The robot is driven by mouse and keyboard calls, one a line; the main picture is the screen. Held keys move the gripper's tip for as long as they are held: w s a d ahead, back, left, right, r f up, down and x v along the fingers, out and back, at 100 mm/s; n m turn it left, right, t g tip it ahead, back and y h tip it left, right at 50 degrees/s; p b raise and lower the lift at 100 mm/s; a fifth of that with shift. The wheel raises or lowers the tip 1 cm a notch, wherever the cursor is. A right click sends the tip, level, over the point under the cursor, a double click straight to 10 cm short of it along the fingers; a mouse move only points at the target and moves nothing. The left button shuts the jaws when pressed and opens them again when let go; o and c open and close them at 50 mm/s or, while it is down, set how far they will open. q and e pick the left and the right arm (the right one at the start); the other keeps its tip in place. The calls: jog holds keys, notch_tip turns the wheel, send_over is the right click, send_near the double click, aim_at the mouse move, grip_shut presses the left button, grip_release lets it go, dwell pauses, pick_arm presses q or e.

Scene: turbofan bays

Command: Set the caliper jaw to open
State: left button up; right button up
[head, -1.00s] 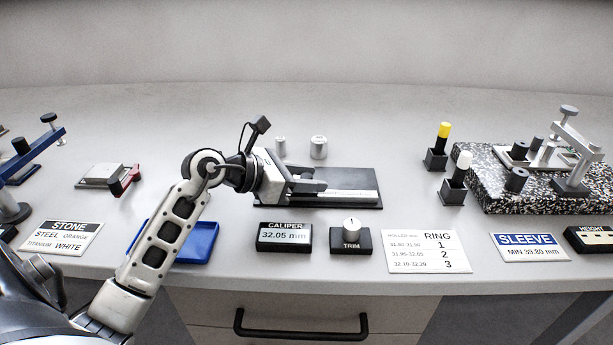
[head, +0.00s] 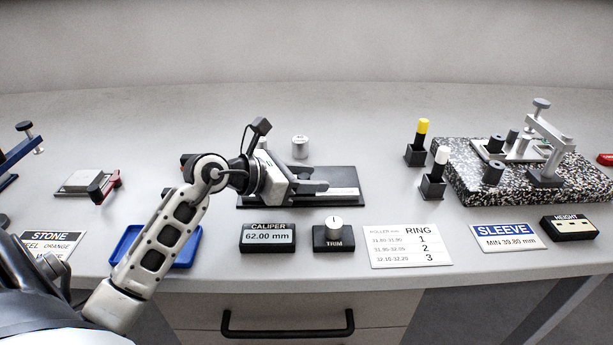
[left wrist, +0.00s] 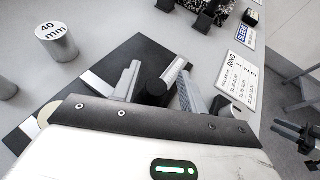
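The caliper (head: 345,174) is a dark plate with a pale scale strip, partly hidden by my left gripper. Its display (head: 268,237) reads 62.00 mm. My left gripper (head: 318,187) is over the plate. In the left wrist view its two grey fingers (left wrist: 160,88) stand apart, with a dark rounded piece (left wrist: 155,80) with a pale face between them. A gap shows on its left side; contact on the right is unclear. A dark gripper, seemingly my right one (left wrist: 297,132), shows small at the right edge, its opening unclear.
A trim knob (head: 334,227) stands right of the display. A metal cylinder (head: 300,147), marked 40 mm in the left wrist view (left wrist: 57,42), stands behind the plate. A blue tray (head: 185,250) is left of the display. A speckled granite block (head: 460,185) is at the right.

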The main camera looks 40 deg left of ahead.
pick_arm(q)
jog(key=shift+s+a+r, duration=0.15)
jog(key=shift+s+a, duration=0.2)
jog(key=shift+s, duration=0.1)
jog(key=b+v, duration=0.1)
jog(key=v, duration=1.3)
jog(key=shift+s+r+b, duration=0.3)
jog(key=shift+r, duration=0.05)
pick_arm(e)
jog(key=shift+w+a+f, duration=0.1)
jog(key=shift+a+f, duration=0.05)
pick_arm(q)
jog(key=shift+a, duration=0.1)
